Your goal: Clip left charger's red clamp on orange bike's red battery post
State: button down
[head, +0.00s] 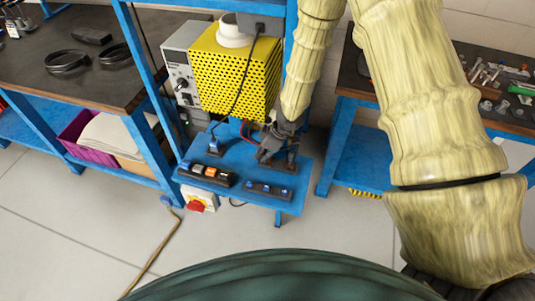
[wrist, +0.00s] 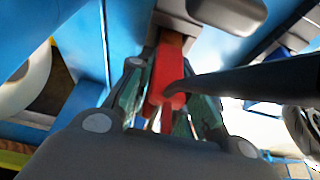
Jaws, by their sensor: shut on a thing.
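My gripper (head: 272,148) is over the right part of a small blue shelf in the head view. In the wrist view my gripper (wrist: 166,88) is shut on a red clamp (wrist: 168,78), which stands out between the two greenish fingers. A dark arm-like shape crosses in front of the clamp's right side. In the head view the clamp is hidden by the gripper. No orange bike and no red battery post can be made out in either view. I cannot tell which unit is the left charger.
A yellow perforated box (head: 232,75) and a grey unit with a dial (head: 182,75) stand behind the blue shelf (head: 235,208). Switch strips (head: 207,174) lie on its front. A workbench (head: 60,75) is at left, a tool bench (head: 505,105) at right. Floor in front is mostly clear.

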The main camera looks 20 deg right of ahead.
jog(key=shift+r, duration=1.8)
jog(key=shift+s+f+b, duration=0.15)
jog(key=shift+s+b, duration=0.15)
jog(key=shift+b, duration=0.1)
jog(key=shift+s+a+b, duration=0.1)
jog(key=shift+s+b, duration=0.45)
jog(key=shift+s, duration=0.2)
jog(key=s+r+b, duration=0.1)
jog(key=s+b, duration=0.4)
jog(key=s, duration=0.9)
jog(key=shift+a+r+b, duration=0.35)
jog(key=shift+a, duration=0.05)
jog(key=shift+w, duration=0.1)
jog(key=w+m+t+h, duration=0.1)
jog(key=w+m+h, duration=0.2)
jog(key=w+m, duration=0.7)
jog(key=shift+w+d+r+m+t+h, duration=0.2)
jog(key=shift+w+r+m+t+h, duration=0.2)
jog(key=shift+m, duration=0.2)
jog(key=shift+s+d, duration=0.1)
